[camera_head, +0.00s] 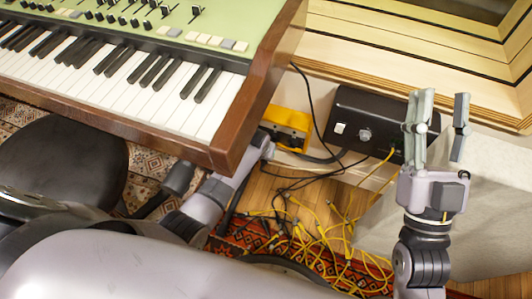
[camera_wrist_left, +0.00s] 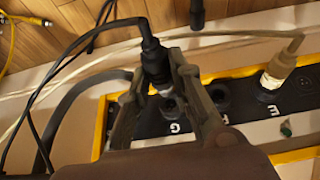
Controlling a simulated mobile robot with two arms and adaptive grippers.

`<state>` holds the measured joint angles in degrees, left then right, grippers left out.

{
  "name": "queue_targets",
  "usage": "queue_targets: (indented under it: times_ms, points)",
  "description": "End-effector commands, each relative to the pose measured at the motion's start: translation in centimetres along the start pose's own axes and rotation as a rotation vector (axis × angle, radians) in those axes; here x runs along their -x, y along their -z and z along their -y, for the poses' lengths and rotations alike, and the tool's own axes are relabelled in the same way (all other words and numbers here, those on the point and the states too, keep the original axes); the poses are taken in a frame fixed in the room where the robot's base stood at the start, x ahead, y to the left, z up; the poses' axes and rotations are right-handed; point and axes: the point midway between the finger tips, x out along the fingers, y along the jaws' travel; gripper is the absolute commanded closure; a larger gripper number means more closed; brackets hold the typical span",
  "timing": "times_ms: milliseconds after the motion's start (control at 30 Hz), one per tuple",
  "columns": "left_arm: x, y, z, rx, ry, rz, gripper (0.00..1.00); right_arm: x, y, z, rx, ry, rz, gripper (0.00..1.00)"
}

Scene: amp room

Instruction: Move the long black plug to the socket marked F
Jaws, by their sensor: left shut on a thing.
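The black plug (camera_wrist_left: 157,65), with a black cord, is held between the two fingers of my left gripper (camera_wrist_left: 158,88), which are shut on it. Its light tip is right at the round socket beside the letter G; I cannot tell whether it is inside. The socket marked F (camera_wrist_left: 220,95) is just right of it and looks empty. A beige plug (camera_wrist_left: 280,68) stands at the socket marked E. In the head view my left gripper (camera_head: 267,148) is at the yellow-edged strip (camera_head: 287,122), partly hidden by the keyboard. My right gripper (camera_head: 441,115) is open and empty.
The keyboard's wooden side (camera_head: 262,90) overhangs my left arm. A black box (camera_head: 362,120) with a knob is right of the strip. Tangled yellow cables (camera_head: 300,240) and black cords lie on the floor. A grey block (camera_head: 485,210) stands at the right.

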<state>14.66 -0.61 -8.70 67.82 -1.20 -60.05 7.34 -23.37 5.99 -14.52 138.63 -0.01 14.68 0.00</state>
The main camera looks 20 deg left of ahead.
Motion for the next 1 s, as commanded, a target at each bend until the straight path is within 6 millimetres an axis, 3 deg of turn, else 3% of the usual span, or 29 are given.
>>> queue_targets:
  times_ms: [1000]
  points:
    - [0.4, -0.9, 0.0, 0.000, 0.000, 0.000, 1.00, 0.6, -4.8, -0.8, 0.014, -0.013, 0.282, 0.60]
